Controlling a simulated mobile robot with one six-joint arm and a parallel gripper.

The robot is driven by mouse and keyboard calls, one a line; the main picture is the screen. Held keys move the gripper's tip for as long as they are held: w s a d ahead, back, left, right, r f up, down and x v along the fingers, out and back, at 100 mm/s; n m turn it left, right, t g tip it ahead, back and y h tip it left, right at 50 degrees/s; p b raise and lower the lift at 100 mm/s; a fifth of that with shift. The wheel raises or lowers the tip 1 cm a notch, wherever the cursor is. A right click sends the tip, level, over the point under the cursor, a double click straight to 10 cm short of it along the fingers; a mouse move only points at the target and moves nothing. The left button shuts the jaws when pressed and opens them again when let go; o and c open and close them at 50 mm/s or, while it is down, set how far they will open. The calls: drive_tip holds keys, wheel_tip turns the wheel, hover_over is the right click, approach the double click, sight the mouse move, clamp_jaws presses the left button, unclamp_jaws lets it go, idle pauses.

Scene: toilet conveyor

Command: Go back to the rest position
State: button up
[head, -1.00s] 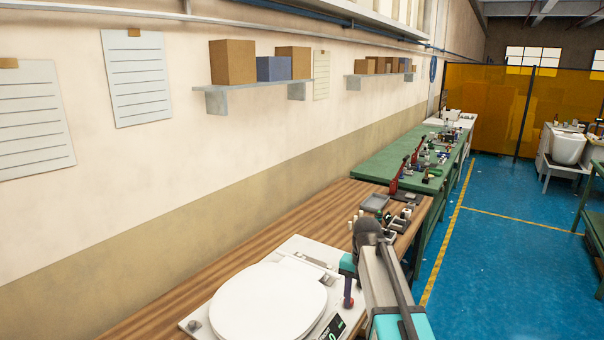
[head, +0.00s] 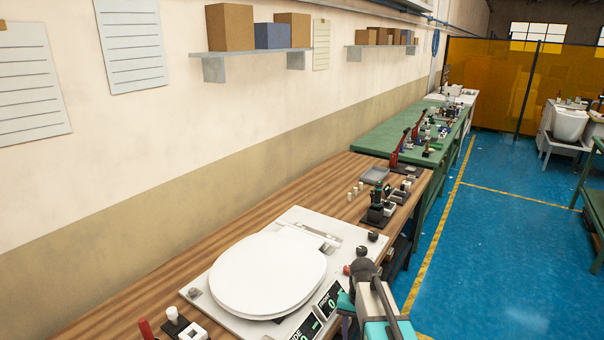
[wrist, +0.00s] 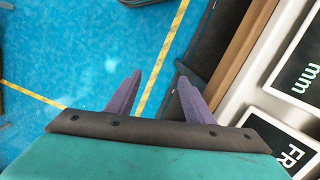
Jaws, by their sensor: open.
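My gripper (wrist: 158,88) is open, with its two purple fingers spread and nothing between them. In the wrist view it hangs over the edge of the wooden bench, with blue floor below. In the head view my arm is at the lower right, beside the right corner of the white plate that carries the toilet seat. The gripper's fingers are mostly hidden there behind my arm and the frame edge. The white toilet seat (head: 268,275) lies flat on the plate (head: 335,236), apart from my gripper.
Gauge displays (head: 330,300) sit on the plate's near side, close to my arm. The wooden bench (head: 130,310) holds small tools and fittings (head: 377,210). A green bench (head: 385,135) stands beyond. The blue floor (head: 490,260) to the right is open.

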drive_tip(key=s+f+n+g+b, duration=0.3)
drive_tip(key=s+f+b, duration=0.3)
drive_tip(key=s+f, duration=2.6)
drive_tip(key=shift+s+d+f+n+g+b, duration=0.15)
drive_tip(key=shift+s+n+g+b, duration=0.3)
drive_tip(key=shift+s, duration=0.3)
drive_tip(key=c, duration=0.3)
drive_tip(key=shift+s, duration=0.1)
drive_tip(key=shift+c, duration=0.6)
